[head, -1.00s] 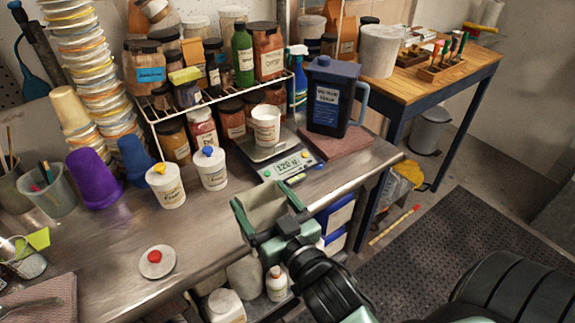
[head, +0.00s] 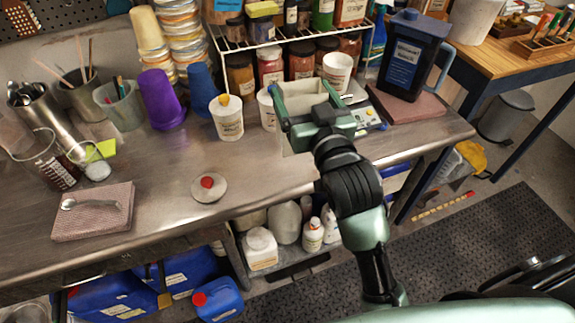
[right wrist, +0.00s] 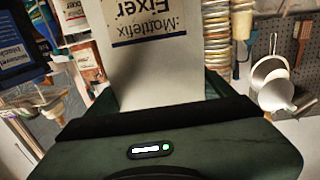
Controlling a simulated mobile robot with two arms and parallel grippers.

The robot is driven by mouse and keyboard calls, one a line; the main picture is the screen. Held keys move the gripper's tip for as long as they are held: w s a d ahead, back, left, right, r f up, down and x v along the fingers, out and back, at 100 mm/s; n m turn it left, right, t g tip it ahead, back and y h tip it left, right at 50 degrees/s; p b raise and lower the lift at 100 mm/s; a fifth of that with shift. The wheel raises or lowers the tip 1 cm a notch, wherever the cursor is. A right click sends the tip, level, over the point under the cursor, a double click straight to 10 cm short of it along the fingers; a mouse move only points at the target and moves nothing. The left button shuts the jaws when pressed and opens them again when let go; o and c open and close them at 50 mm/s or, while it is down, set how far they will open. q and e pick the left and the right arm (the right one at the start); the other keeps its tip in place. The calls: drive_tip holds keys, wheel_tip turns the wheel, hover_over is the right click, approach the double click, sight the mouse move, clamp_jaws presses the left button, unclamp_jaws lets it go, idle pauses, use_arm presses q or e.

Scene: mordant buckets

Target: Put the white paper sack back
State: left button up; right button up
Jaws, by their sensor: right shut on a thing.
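The white paper sack (right wrist: 160,65) fills the middle of the right wrist view, with a dark-lettered label reading "Mattefix Fixer" upside down. My right gripper (head: 308,103) is shut on it. In the head view only a pale part of the sack (head: 303,100) shows between the jaws, over the steel bench, and the gripper hides most of it. The gripper partly covers the scale (head: 366,117) and a white tub (head: 266,108) with it. I cannot tell whether the sack touches the bench. My left gripper is not in view.
A blue-lidded dark jug (head: 405,60) stands on a reddish slab (head: 408,104) at right. A wire rack (head: 280,42) with jars stands behind. Bare steel (head: 150,185) lies around a small red-knobbed lid (head: 208,188).

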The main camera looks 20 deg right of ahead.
drive_tip(key=w+a+r+n+y, duration=0.1)
drive_tip(key=w+a+r, duration=0.25)
drive_tip(key=r, duration=0.45)
wheel_tip(320, 180, down, 20)
drive_tip(key=b, duration=0.1)
drive_tip(key=shift+d, duration=0.25)
drive_tip(key=shift+f+b, duration=0.15)
drive_tip(key=shift+b, duration=0.15)
